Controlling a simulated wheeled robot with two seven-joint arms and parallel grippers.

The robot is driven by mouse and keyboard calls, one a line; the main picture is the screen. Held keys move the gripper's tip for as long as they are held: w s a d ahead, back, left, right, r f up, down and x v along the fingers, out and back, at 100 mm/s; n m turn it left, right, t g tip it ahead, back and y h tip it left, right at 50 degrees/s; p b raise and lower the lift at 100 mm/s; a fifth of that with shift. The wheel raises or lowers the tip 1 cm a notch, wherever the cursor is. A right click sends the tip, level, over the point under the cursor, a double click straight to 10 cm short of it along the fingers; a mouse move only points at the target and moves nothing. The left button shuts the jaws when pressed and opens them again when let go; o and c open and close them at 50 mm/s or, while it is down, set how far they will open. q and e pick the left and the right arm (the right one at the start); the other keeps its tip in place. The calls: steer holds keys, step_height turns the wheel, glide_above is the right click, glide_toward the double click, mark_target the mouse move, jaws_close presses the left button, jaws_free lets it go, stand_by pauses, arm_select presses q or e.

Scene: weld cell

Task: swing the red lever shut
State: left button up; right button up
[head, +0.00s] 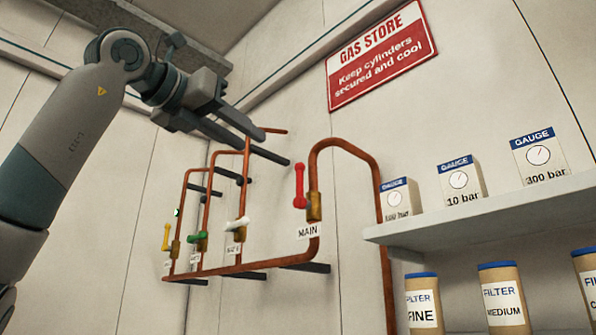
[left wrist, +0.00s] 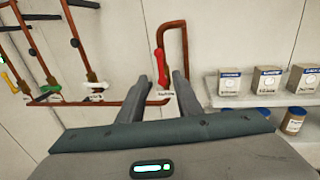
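The red lever (head: 299,187) stands upright on a brass valve (head: 314,207) on the copper pipe, above a label reading MAIN. It runs along the vertical pipe. My left gripper (head: 276,148) is open and empty, up and to the left of the lever in the head view, apart from it. In the left wrist view the red lever (left wrist: 160,63) shows just beyond and between the two spread fingertips (left wrist: 161,77). My right gripper is in neither view.
Yellow (head: 166,238), green (head: 197,241) and white (head: 238,223) levers sit on branch pipes to the left. A shelf (head: 480,212) with gauge boxes (head: 462,181) and filter canisters (head: 503,297) juts out at right. Black wall brackets hold the copper pipes.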

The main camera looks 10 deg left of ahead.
mark_target(298, 171)
arm_select(q)
steer(key=shift+w+r, duration=0.1)
stand_by(0.4)
steer(key=p+x, duration=0.7)
steer(key=x, duration=0.9)
steer(key=shift+a, duration=0.1)
steer(key=shift+w+p, duration=0.3)
steer(key=shift+w, duration=0.3)
jaws_close()
